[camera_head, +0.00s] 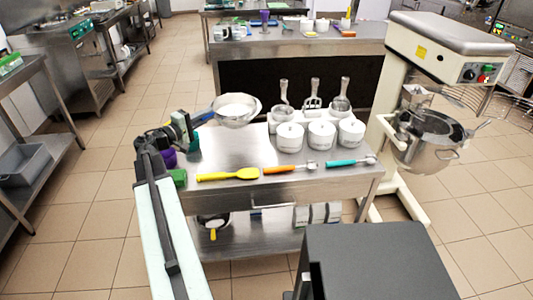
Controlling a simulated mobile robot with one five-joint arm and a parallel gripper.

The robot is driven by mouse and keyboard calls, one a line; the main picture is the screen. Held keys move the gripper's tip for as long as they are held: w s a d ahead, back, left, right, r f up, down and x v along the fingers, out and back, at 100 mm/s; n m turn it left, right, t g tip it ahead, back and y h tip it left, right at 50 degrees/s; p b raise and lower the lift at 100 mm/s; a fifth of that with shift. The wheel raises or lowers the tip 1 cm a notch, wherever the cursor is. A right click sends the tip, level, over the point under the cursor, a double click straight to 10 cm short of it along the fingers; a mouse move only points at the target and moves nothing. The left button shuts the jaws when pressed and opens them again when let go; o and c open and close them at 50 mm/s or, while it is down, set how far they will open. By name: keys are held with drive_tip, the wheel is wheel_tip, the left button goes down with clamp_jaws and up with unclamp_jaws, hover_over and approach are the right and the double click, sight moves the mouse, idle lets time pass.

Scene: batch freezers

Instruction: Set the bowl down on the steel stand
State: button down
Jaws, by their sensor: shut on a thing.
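The bowl (236,118) is a shiny metal one with something white inside. It is at the far left corner of the low steel stand (222,146), level or nearly so. My gripper (208,117) reaches in from the left and is shut on the bowl's left side. The fingertips are small and partly hidden by the bowl and my wrist. I cannot tell whether the bowl's underside touches the stand top or hangs just above or behind its far edge.
Several white tubs (321,136) and metal scoops stand at the stand's back right. A yellow spatula (228,175), an orange-handled scoop (288,168) and a teal-handled scoop (349,162) lie along its front. The top's left middle is bare. A mixer (431,48) stands right.

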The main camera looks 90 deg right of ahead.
wheel_tip(320, 180, down, 10)
drive_tip(key=b, duration=1)
drive_tip(key=shift+f, duration=0.1)
drive_tip(key=c, duration=1.5)
unclamp_jaws()
drive_tip(key=shift+o, duration=0.2)
drive_tip(key=v, duration=1.2)
